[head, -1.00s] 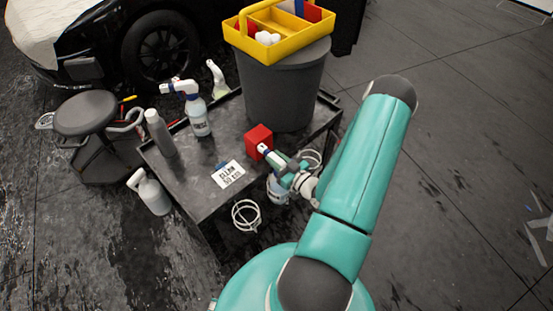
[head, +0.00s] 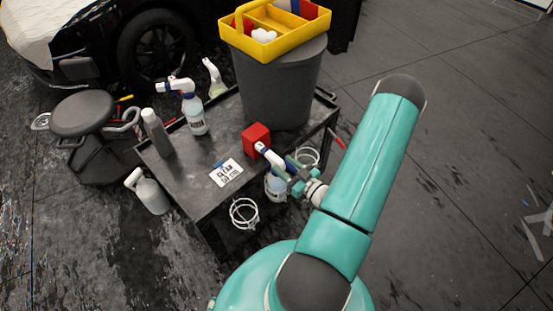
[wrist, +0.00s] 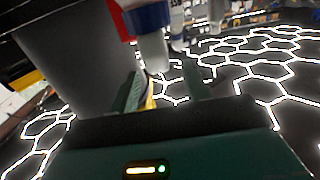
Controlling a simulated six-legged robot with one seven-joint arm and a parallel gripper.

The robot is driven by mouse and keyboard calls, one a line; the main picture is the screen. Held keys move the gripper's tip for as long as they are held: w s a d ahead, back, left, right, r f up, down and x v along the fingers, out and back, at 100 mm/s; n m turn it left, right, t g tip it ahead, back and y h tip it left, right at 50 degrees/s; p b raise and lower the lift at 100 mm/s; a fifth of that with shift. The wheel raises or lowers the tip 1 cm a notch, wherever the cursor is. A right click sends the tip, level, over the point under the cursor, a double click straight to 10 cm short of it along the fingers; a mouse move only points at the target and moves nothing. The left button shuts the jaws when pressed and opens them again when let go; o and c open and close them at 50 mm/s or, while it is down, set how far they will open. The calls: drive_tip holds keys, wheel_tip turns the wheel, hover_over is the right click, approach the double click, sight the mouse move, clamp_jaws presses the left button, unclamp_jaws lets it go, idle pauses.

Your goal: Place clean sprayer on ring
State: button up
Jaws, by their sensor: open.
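A sprayer with a blue and white head (head: 263,149) and a pale bottle (head: 275,187) stands upright at the cart's near right edge; whether a ring surrounds it is hidden. My gripper (head: 290,176) is open beside its neck. In the wrist view, the sprayer's neck (wrist: 154,52) is near the two green fingers of my gripper (wrist: 165,92), which do not visibly clamp it. Two white wire rings show empty on that edge: the near ring (head: 244,213) and the far ring (head: 306,156). A card reading CLEAN (head: 226,172) lies on the cart.
The dark cart (head: 190,185) also holds a red block (head: 256,138), another sprayer (head: 194,115), a grey bottle (head: 157,133) and a grey bin (head: 278,85) under a yellow caddy (head: 280,40). A stool (head: 82,115) stands left. The floor at right is mostly clear.

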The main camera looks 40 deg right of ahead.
drive_tip(key=s, duration=0.6)
drive_tip(key=shift+s, duration=0.15)
drive_tip(key=shift+d, duration=0.1)
idle(0.8)
